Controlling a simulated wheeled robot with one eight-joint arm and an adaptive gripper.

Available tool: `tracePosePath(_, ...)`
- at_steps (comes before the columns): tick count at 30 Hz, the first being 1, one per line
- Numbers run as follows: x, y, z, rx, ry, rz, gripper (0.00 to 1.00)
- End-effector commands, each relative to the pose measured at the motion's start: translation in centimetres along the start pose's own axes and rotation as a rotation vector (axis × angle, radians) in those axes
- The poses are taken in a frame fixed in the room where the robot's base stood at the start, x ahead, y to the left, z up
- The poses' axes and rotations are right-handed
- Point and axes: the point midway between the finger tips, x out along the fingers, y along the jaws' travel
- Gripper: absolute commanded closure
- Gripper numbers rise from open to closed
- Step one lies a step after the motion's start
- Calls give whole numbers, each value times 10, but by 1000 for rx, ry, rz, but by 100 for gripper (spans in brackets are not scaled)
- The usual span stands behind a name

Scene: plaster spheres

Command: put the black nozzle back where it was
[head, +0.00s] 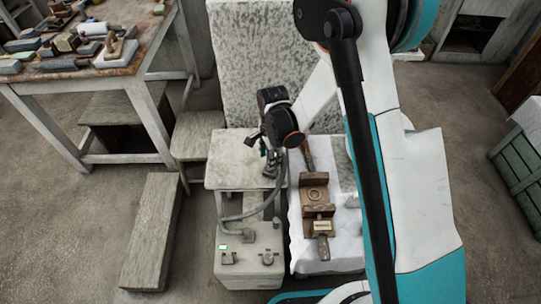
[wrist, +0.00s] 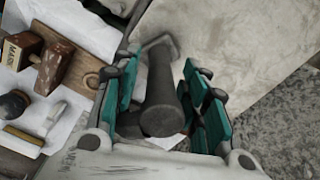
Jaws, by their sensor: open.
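The black nozzle (wrist: 162,92) is a dark grey cylinder with a bent end in the wrist view. It stands between the two teal-padded fingers of my gripper (wrist: 160,70). My gripper is open, with a visible gap between the nozzle and the right finger; whether the left finger touches it I cannot tell. In the head view my gripper (head: 266,146) hangs low over the small pale table (head: 231,170), and a dark piece just below it looks like the nozzle (head: 271,167). The surface beneath the nozzle is partly hidden.
A grey box (head: 249,262) with a hose stands in front of the small table. A white cloth (head: 328,252) carries a wooden vise (head: 317,208) close on the right. A cluttered workbench (head: 100,78) is at the left, and a long block (head: 152,230) lies on the open floor.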

Motion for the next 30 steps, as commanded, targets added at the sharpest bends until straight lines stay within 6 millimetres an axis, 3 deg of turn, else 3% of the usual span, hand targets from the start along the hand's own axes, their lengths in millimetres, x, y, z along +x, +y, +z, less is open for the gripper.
tracePosePath(5,-12,0,0,0,0,0,59)
tracePosePath(19,-103,0,0,0,0,0,59)
tracePosePath(24,-119,0,0,0,0,0,59)
tracePosePath(30,-123,0,0,0,0,0,59)
